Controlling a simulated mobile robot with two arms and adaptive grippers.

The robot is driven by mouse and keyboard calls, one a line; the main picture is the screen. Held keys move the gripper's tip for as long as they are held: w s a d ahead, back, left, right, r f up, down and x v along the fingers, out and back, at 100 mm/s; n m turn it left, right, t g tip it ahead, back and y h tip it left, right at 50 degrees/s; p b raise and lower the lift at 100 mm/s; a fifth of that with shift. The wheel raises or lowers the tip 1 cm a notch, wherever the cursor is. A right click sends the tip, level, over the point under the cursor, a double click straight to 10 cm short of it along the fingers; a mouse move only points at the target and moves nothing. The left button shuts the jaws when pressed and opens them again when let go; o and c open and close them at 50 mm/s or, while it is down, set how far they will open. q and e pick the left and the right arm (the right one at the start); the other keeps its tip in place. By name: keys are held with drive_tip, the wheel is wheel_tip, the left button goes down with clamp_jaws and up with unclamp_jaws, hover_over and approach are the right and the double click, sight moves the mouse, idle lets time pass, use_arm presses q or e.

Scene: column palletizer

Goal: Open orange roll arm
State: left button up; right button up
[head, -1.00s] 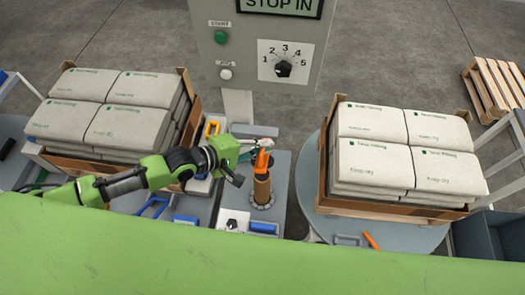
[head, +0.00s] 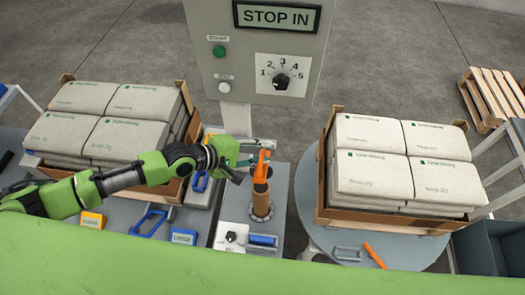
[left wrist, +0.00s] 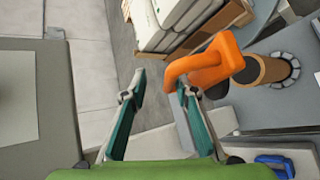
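The orange roll arm (head: 262,166) sits on top of a brown cylindrical roll (head: 261,199) on the grey bench. It also shows as a thick orange loop in the left wrist view (left wrist: 213,62). My left gripper (head: 257,153) is at the orange arm's left side in the head view. In the left wrist view my left gripper (left wrist: 160,80) is open, with teal-padded fingers apart and nothing between them. The orange arm lies just beyond the right finger; I cannot tell whether they touch. My right gripper is not in view.
Pallets of stacked sacks stand left (head: 110,115) and right (head: 375,160). A grey control panel (head: 232,70) reads STOP IN and has a dial (head: 280,82). Blue handles (head: 152,222) and a second orange handle (head: 374,255) lie nearby.

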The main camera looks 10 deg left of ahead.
use_arm(q)
drive_tip(key=v, duration=1.2)
idle(0.5)
